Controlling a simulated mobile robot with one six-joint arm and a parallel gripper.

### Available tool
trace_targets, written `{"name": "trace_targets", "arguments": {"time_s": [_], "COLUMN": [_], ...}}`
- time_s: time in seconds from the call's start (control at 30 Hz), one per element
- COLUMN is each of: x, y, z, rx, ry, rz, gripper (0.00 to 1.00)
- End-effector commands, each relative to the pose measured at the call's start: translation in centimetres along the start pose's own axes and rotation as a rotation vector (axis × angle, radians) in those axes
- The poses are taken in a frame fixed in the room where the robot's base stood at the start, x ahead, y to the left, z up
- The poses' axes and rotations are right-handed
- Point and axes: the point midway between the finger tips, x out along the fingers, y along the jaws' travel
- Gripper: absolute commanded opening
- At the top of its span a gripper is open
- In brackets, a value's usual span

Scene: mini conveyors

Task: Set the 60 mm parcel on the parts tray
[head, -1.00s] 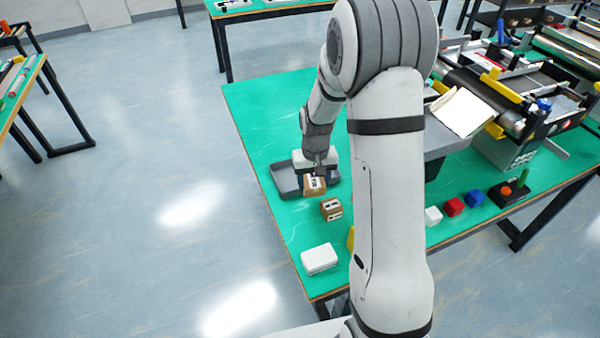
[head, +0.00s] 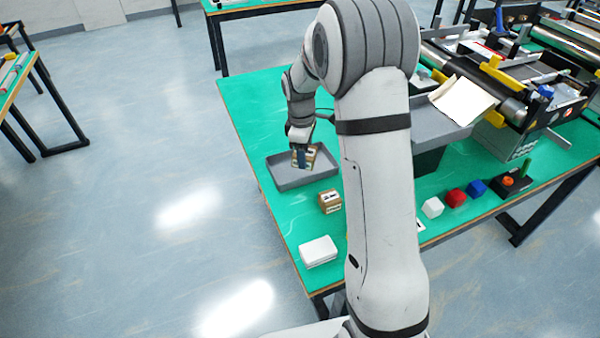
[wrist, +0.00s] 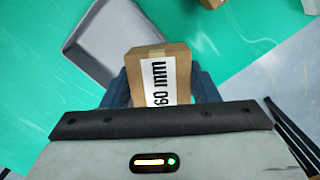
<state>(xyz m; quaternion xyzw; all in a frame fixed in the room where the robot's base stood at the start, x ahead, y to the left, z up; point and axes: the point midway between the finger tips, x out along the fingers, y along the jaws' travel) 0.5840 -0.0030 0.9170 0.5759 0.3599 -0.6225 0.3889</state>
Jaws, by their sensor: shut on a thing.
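The 60 mm parcel (wrist: 160,75) is a brown cardboard box with a white label reading "60 mm" in the wrist view. My gripper (head: 303,154) is shut on it, one dark finger on each side. In the head view the parcel (head: 311,157) shows over the parts tray (head: 290,184), a shallow grey tray on the green table. In the wrist view the tray (wrist: 93,78) lies beyond and left of the parcel. I cannot tell whether the parcel touches the tray floor.
Another brown box (head: 330,201) stands just in front of the tray, and a white box (head: 318,251) nearer the table's front edge. White (head: 433,207), red (head: 456,198) and blue (head: 477,187) blocks stand right of my arm. Conveyors (head: 500,85) fill the right side.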

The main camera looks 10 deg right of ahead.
Motion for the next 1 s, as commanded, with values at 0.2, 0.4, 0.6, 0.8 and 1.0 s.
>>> {"name": "trace_targets", "arguments": {"time_s": [0.2,0.4,0.6,0.8,1.0], "x": [-0.9,-2.0,-2.8,-1.7,1.9], "y": [1.8,3.0,3.7,3.9,3.9], "z": [-0.9,-1.5,-1.8,-2.0,-2.3], "rx": [-0.418,-0.758,-0.968,-1.036,-1.036], "ry": [-0.029,-0.051,-0.063,-0.067,-0.066], "rz": [0.042,0.083,0.11,0.115,0.115], "gripper": [0.3,0.3,0.3,0.3,0.3]}}
